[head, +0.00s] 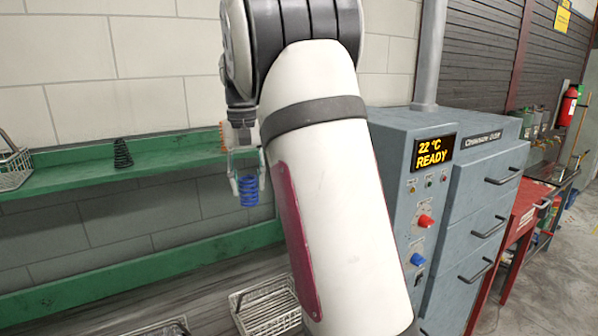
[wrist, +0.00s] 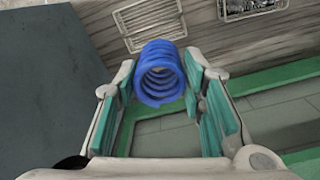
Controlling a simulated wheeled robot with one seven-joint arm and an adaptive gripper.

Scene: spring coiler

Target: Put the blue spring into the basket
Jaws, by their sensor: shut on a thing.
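The blue spring (wrist: 160,74) is between the fingertips of my gripper (wrist: 163,85) in the wrist view, and the gripper is shut on it. In the head view the blue spring (head: 248,190) hangs upright in my gripper (head: 246,180), in front of the green shelf's edge and clear of it. A wire basket (head: 268,306) stands below, at the bottom middle of the head view, partly hidden by my arm. In the wrist view one wire basket (wrist: 150,22) lies past the spring, with another container (wrist: 250,8) to its right at the top edge.
A green shelf (head: 80,176) runs along the wall, with a dark conical spring (head: 122,154) and another wire basket (head: 14,166) on it. A grey oven (head: 455,200) reading READY stands at right. Part of another basket (head: 165,328) shows at the bottom edge.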

